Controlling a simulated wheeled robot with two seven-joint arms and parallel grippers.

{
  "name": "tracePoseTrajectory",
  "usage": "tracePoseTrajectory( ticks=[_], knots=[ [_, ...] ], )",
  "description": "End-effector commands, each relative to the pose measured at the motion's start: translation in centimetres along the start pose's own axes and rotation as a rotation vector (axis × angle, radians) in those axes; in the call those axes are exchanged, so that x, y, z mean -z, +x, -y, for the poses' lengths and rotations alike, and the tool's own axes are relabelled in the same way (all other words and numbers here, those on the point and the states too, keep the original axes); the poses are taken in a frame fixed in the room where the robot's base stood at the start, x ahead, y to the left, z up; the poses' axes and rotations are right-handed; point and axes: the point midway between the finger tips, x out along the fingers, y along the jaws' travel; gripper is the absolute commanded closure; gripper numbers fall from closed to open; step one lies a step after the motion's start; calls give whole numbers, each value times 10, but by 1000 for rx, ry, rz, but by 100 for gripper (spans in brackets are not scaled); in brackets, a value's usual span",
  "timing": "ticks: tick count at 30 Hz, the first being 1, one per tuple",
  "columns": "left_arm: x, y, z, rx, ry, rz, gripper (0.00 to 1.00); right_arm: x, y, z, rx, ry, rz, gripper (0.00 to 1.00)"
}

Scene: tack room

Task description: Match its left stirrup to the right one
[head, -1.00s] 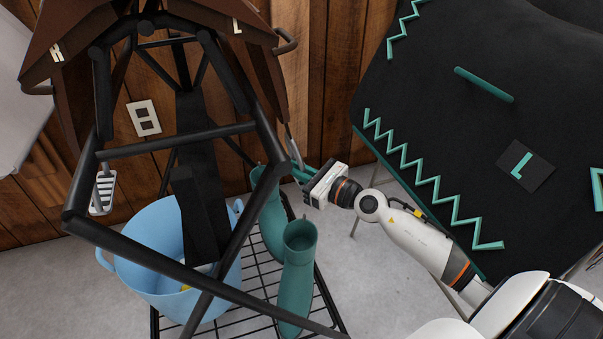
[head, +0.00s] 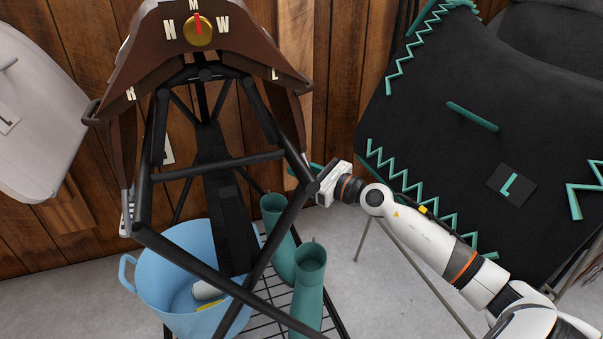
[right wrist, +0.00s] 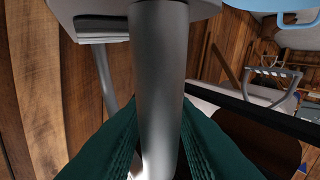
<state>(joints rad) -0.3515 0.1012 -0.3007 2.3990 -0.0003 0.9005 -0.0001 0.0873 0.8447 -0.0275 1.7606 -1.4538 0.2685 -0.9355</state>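The brown saddle (head: 200,50) sits on a black metal rack (head: 215,165). It bears the letters R on the left and L on the right. The right stirrup (head: 127,212), grey with a ridged tread, hangs at picture left; it seems to show in the right wrist view too (right wrist: 270,82). The left stirrup is mostly hidden behind a rack bar in the head view. My right gripper (head: 306,171) is there; in the right wrist view its green fingers close on both sides of the left stirrup's grey side bar (right wrist: 159,60). My left gripper is not in view.
A blue tub (head: 150,285) and green boots (head: 310,275) stand low beneath the saddle. A black pad (head: 440,110) with teal zigzags and an L tag stands at right. Rack bars cross close to my right gripper. A wooden wall (head: 55,110) is behind.

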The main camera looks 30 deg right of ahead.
Motion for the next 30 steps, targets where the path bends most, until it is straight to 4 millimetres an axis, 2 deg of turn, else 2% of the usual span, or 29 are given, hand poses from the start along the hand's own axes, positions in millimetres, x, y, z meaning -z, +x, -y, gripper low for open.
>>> tracePoseTrajectory(
  ticks=[10, 14, 30],
  knots=[
    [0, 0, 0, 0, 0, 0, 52, -3, -1, 0, 0, 0, 6, 68],
    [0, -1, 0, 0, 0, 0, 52, -5, -11, 0, -1, 0, 7, 68],
    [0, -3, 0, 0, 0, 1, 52, -3, -104, 1, 0, 5, 5, 68]
  ],
)
